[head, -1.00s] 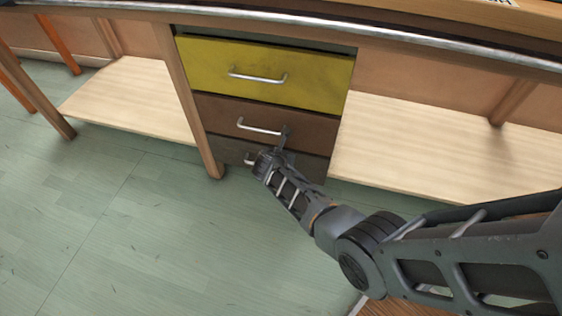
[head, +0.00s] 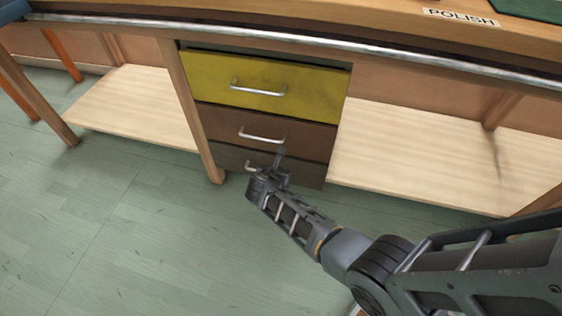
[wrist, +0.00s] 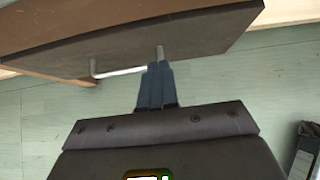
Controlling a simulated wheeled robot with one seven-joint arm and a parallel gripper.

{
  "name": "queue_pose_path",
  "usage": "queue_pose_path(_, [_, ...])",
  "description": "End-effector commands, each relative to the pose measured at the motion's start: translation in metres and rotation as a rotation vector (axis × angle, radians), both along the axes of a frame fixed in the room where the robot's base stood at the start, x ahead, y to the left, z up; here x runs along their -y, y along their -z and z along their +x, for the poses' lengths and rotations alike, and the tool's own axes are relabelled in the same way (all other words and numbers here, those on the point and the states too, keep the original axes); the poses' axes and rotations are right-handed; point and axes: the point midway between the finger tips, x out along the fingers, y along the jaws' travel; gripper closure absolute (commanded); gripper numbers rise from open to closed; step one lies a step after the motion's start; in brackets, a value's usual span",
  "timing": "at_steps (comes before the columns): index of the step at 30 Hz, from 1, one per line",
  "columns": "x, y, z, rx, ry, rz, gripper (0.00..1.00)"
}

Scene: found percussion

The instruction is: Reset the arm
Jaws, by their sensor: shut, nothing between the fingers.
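My gripper (head: 279,156) is shut and empty, with its fingers pointing at the drawer stack under the bench. In the wrist view its closed fingers (wrist: 157,72) overlap the right part of a silver handle (wrist: 118,71) on a dark drawer front (wrist: 110,45). I cannot tell whether they touch it. In the head view the fingertips are over the dark bottom drawer (head: 308,172), whose handle (head: 251,167) is mostly hidden by my gripper. The brown middle drawer (head: 318,140) and yellow top drawer (head: 310,92) look shut.
Pale low shelves flank the drawers, left (head: 135,108) and right (head: 420,150). A wooden leg (head: 198,120) stands at the drawers' left. The bench top has a metal rail (head: 300,47) and a POLISH label (head: 461,17). The green floor (head: 120,230) is clear at left.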

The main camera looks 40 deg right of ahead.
Motion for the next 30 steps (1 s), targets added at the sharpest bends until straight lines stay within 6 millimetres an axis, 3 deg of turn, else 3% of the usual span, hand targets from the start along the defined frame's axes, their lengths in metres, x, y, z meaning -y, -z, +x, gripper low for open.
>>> queue_pose_path(3, [-0.018, -0.022, -0.010, -0.002, -0.004, 0.000, 1.00])
queue_pose_path(9, [-0.036, -0.038, -0.021, -0.003, -0.004, -0.001, 1.00])
queue_pose_path(23, [-0.043, -0.041, -0.029, 0.005, 0.002, 0.010, 1.00])
queue_pose_path(26, [-0.045, -0.034, -0.044, 0.049, 0.019, 0.053, 1.00])
queue_pose_path(30, [-0.055, -0.021, -0.086, 0.184, 0.075, 0.193, 1.00])
